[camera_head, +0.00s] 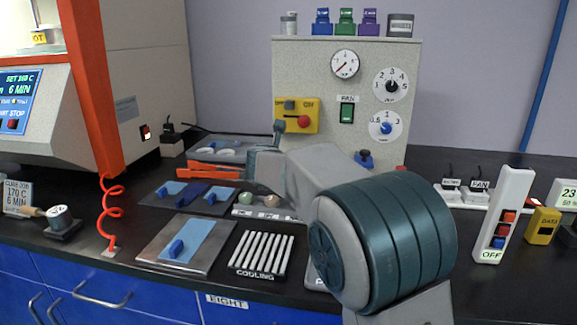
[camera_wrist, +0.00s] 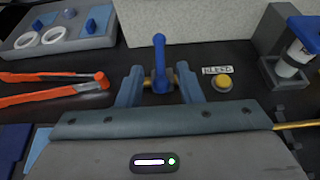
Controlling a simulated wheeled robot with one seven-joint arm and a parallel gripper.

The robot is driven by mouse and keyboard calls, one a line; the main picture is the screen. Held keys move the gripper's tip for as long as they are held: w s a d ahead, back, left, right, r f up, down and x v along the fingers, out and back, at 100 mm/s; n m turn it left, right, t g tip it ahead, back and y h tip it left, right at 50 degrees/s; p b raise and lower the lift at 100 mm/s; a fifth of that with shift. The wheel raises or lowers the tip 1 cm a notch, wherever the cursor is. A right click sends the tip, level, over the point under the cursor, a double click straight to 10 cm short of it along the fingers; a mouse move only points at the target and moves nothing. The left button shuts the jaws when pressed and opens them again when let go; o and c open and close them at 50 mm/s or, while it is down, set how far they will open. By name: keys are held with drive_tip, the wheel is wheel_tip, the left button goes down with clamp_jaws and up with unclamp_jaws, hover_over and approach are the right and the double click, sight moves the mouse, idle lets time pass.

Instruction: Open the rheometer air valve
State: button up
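The air valve (camera_wrist: 159,48) shows in the wrist view as a blue lever with a rounded tip on a brass body. The lever points away from my gripper, toward the top of the picture. My gripper (camera_wrist: 159,72) is open, with one finger on each side of the valve's lower part. Gaps show between the fingers and the lever. In the head view my gripper (camera_head: 263,142) is low in front of the left part of the grey rheometer panel (camera_head: 320,75). There I cannot make out the valve clearly, as my gripper and arm cover that area.
Orange-handled tongs (camera_wrist: 60,85) lie left of my gripper. A yellow button (camera_wrist: 222,83) beside a "BLEED" label (camera_wrist: 217,70) is close on the right. A tray (camera_wrist: 62,32) with white rings is behind left. The cooling rack (camera_head: 262,253) stands in front.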

drive_tip(key=x, duration=0.6)
drive_tip(key=shift+w+f, duration=0.15)
drive_tip(key=shift+w, duration=0.25)
clamp_jaws()
drive_tip(key=shift+s+d, duration=0.1)
